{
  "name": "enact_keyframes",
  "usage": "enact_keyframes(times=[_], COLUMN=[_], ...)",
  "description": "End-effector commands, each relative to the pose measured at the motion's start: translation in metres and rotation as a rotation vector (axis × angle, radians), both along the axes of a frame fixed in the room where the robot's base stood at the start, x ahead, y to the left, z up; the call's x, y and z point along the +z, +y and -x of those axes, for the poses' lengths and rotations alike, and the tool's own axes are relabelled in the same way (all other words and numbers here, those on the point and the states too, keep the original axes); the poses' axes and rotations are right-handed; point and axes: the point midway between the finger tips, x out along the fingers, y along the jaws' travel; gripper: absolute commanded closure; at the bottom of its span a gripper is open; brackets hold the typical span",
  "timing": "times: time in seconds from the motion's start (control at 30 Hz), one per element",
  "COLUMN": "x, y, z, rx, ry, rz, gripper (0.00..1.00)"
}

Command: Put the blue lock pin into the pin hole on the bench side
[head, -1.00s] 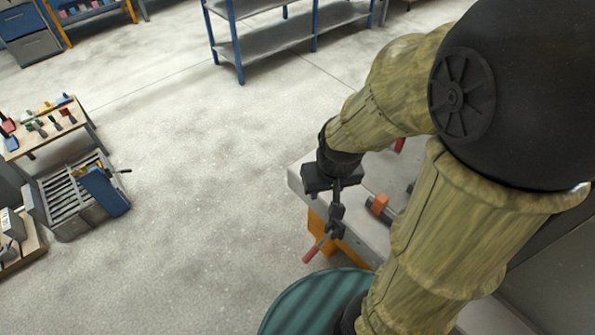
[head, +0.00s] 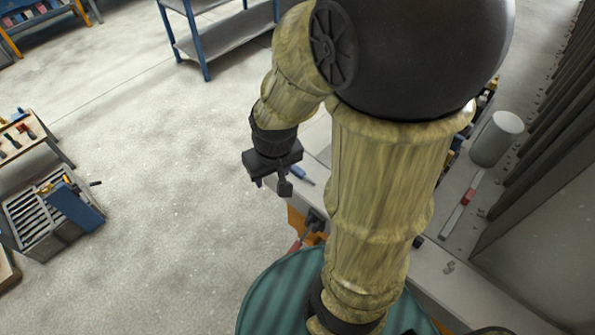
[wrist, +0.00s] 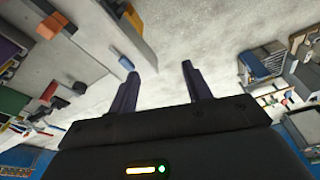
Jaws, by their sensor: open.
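My gripper (head: 272,185) hangs open and empty, pointing down, to the left of the blue piece. Its two dark fingers (wrist: 158,72) are spread apart with only floor between them. The pin hole on the bench side cannot be made out; my arm hides much of the bench.
A dark clamp (head: 315,224) with a red handle sits at the bench edge, below my gripper in the picture. Open floor (head: 170,190) lies to the left.

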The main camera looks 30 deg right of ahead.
Motion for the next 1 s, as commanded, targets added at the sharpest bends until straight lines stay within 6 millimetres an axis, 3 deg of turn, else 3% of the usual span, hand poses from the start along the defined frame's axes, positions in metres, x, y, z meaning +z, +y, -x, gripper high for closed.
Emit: enact_keyframes(times=[0.17, 0.4, 0.6, 0.73, 1.0], x=[0.003, -0.007, -0.022, -0.027, -0.028], y=[-0.026, -0.084, -0.126, -0.136, -0.136], z=[-0.034, -0.087, -0.111, -0.116, -0.116], rx=[0.062, 0.202, 0.299, 0.326, 0.329], ry=[0.053, 0.151, 0.207, 0.218, 0.219], rz=[0.025, 0.043, 0.035, 0.032, 0.032], gripper=[0.51, 0.51, 0.51, 0.51, 0.51])
